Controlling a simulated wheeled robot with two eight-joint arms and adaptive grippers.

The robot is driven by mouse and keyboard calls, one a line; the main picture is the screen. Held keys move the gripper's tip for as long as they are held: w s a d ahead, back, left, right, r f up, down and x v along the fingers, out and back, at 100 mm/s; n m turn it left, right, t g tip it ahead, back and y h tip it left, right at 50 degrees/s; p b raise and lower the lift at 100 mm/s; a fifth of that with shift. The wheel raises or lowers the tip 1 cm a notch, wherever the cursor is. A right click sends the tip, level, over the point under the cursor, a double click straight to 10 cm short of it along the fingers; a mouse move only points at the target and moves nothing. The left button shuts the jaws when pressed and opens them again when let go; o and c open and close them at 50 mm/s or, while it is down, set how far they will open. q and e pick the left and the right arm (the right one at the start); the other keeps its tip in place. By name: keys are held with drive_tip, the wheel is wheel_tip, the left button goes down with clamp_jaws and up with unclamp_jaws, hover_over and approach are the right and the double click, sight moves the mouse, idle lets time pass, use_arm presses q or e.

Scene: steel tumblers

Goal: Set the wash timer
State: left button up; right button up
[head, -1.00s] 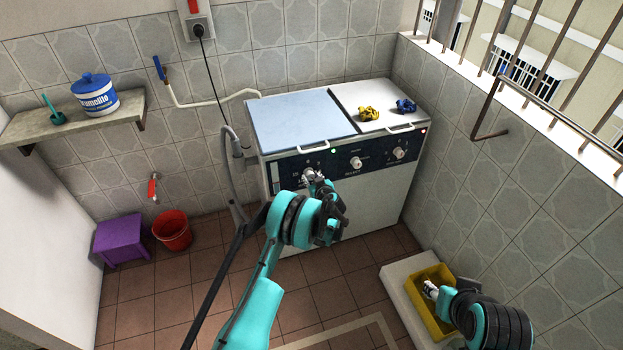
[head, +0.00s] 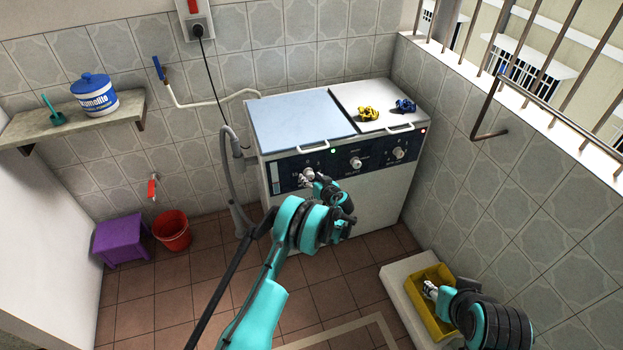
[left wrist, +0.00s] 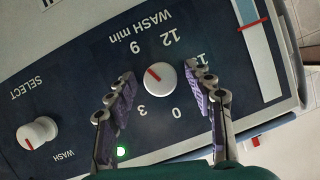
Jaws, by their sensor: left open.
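The wash timer knob (left wrist: 160,78) is white with a red pointer line on the dark panel (head: 335,163) of the washing machine. In the left wrist view it shows between and just beyond my left gripper's fingertips (left wrist: 165,95). The fingers are open, one on each side of the knob, and I see no contact. Printed numbers ring the knob, and its red line points between 3 and 9. In the head view my left gripper (head: 312,178) is at the panel's left part and partly hides the knob. My right gripper (head: 431,289) is over the yellow basin; its fingers are too small to judge.
The select knob (head: 356,162) and another knob (head: 398,153) sit farther right on the panel. A yellow and a blue cloth-like item (head: 405,106) lie on the right lid. The yellow basin (head: 415,302) stands at lower right. A grey hose (head: 229,170) hangs at the machine's left side.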

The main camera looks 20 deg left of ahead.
use_arm(q)
drive_tip(key=v, duration=1.2)
drive_tip(key=s+a+r+m+g+h, duration=0.1)
drive_tip(key=s+a+r+h, duration=0.1)
drive_tip(key=s+r, duration=0.6)
drive_tip(key=s+a+r+m+g+h, duration=0.2)
drive_tip(key=s+r, duration=0.3)
drive_tip(key=r, duration=0.6)
drive_tip(key=s+d+m+h, duration=0.1)
drive_tip(key=s+h, duration=0.1)
drive_tip(key=s, duration=1.1)
drive_tip(key=s+d+r+m+h, duration=0.1)
drive_tip(key=s+h, duration=0.2)
drive_tip(key=s, duration=1)
drive_tip(key=shift+s+d+r+m, duration=0.15)
drive_tip(key=shift+d+r+m, duration=0.15)
drive_tip(key=shift+r, duration=0.05)
